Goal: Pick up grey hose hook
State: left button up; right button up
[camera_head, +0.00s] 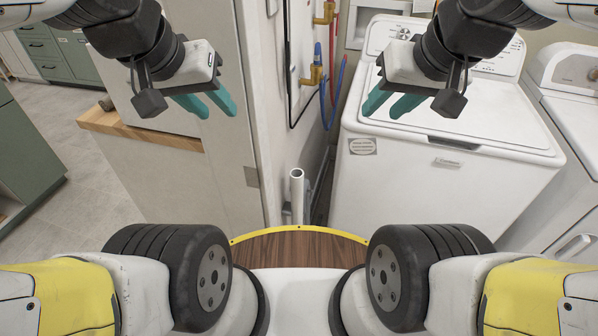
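My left gripper (208,106) hangs at the upper left in the head view, in front of the pale wall end. Its two teal fingers are apart, with nothing between them. My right gripper (388,104) is at the upper right, over the front of the washing machine's top. Its teal fingers are also apart and empty. I cannot clearly make out a grey hose hook. A pale upright pipe (297,196) with an open top stands low in the gap between the wall and the washer, well below both grippers. A small grey-blue piece beside it is partly hidden and unclear.
The white washing machine (445,190) stands right of the gap, with another white machine (572,130) at the far right. Blue and red hoses (334,92) hang from brass valves on the wall. A wooden ledge (140,129) and green cabinets (50,150) are left, beside open floor.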

aim_at(306, 184)
jog(key=k+l+u, duration=0.25)
jog(key=l, duration=0.25)
jog(key=k+l+u, duration=0.25)
jog(key=l, duration=0.2)
jog(key=k, duration=0.05)
